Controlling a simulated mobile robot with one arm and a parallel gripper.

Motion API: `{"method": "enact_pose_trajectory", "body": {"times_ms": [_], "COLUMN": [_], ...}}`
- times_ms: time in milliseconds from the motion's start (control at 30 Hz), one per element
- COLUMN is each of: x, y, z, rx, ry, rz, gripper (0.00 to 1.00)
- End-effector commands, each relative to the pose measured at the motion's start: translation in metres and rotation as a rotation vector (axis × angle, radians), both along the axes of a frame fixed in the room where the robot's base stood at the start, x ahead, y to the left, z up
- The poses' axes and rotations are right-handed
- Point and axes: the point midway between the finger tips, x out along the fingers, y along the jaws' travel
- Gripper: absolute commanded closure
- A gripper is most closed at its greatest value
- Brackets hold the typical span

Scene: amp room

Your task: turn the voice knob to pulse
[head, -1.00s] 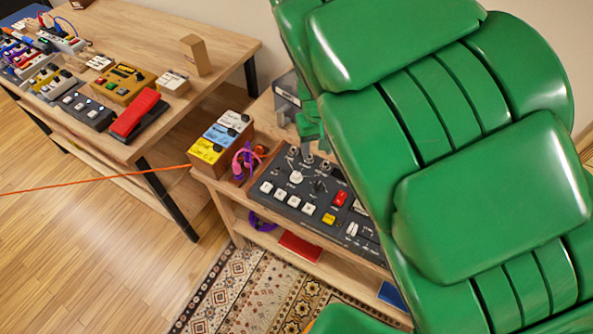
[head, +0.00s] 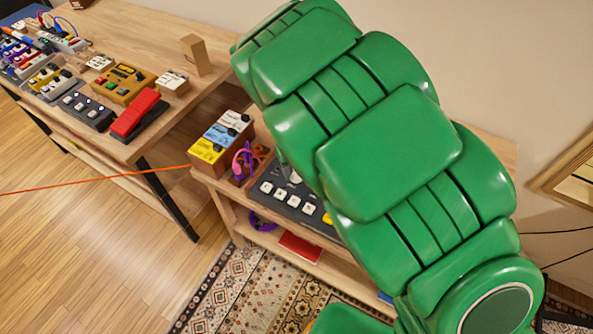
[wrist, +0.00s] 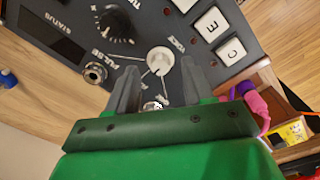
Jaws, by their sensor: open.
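The white knob (wrist: 160,60) stands on the dark control panel (wrist: 70,20) in the wrist view. The word PULSE is printed to the left of it, and a partly readable label is at its upper right. My gripper (wrist: 160,70) is open, with one grey finger on each side of the knob. I cannot tell whether either finger touches it. In the head view my green arm covers much of the panel (head: 262,201) and hides most of the gripper.
A black knob (wrist: 115,22) and a metal jack (wrist: 95,74) are close by on the panel. White letter buttons (wrist: 211,24) lie to the right. Pink cables (head: 243,157) and a box of coloured pedals (head: 222,137) stand at the panel's left end.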

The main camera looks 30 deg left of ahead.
Motion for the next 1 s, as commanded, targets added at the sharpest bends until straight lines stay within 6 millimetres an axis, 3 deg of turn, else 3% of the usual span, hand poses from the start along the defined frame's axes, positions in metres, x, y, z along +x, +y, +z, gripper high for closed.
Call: {"method": "enact_pose_trajectory", "body": {"times_ms": [200, 500, 833, 1000], "x": [0.000, 0.000, 0.000, 0.001], "y": [-0.001, -0.001, -0.001, -0.001], "z": [-0.018, -0.020, -0.020, -0.020], "rx": [-0.002, 0.000, 0.000, -0.001], "ry": [0.001, 0.000, 0.000, 0.001], "rz": [0.000, 0.000, -0.001, -0.005], "gripper": [0.48, 0.48, 0.99, 1.00]}}
